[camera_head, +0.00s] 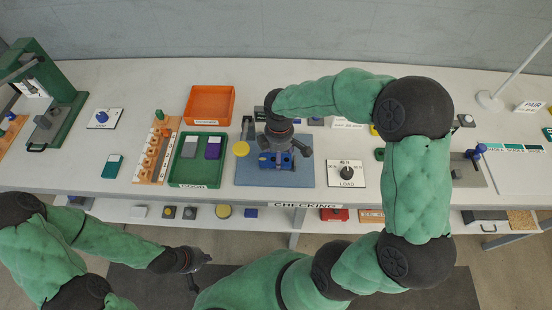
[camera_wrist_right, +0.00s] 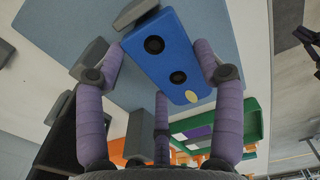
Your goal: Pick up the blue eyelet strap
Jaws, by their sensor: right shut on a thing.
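The blue eyelet strap (camera_wrist_right: 181,52) is a blue block with two dark round holes and a small pale yellow oval at one end, seen close in the right wrist view. My right gripper (camera_head: 277,156) reaches down over the blue mat (camera_head: 247,174) and is shut on the strap, with purple fingers on both sides of it. In the head view the strap (camera_head: 287,161) shows partly under the gripper. Whether it is lifted off the mat I cannot tell. My left gripper (camera_head: 194,260) hangs in front of the bench, away from the strap; its fingers are unclear.
A green tray (camera_head: 173,180) with grey and purple pieces, an orange tray (camera_head: 190,105) and an orange rack (camera_head: 142,178) stand left of the mat. A yellow disc (camera_head: 241,149) lies at the mat's left edge. A LOAD dial plate (camera_head: 357,181) is on the right.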

